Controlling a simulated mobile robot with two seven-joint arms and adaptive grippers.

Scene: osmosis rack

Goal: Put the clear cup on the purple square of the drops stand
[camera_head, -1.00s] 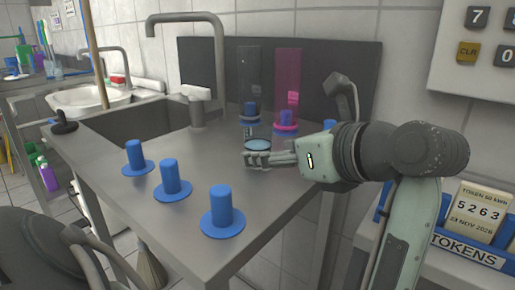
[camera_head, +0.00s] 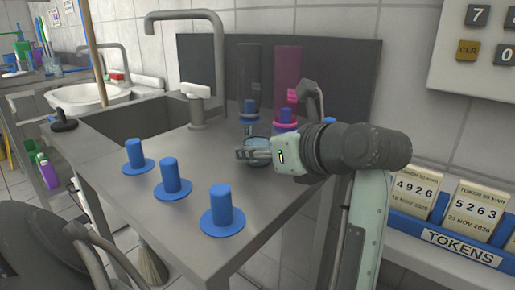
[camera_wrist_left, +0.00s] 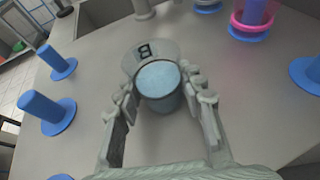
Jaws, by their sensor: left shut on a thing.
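My left gripper (camera_head: 250,154), its arm coming in from the right in the head view, is shut on a clear cup (camera_head: 262,163). In the left wrist view, the left gripper (camera_wrist_left: 160,92) has one finger on each side of the clear cup (camera_wrist_left: 160,102). Whether the cup touches the steel top cannot be told. No purple square or drops stand can be made out. My right gripper is not in view.
Blue pegs on round bases (camera_head: 171,178) stand along the left of the steel worktop (camera_head: 170,225). Behind the gripper, a tall pink tube (camera_head: 287,78) and a grey tube (camera_head: 249,70) stand on blue pegs. A sink and tap (camera_head: 220,60) are at the back left.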

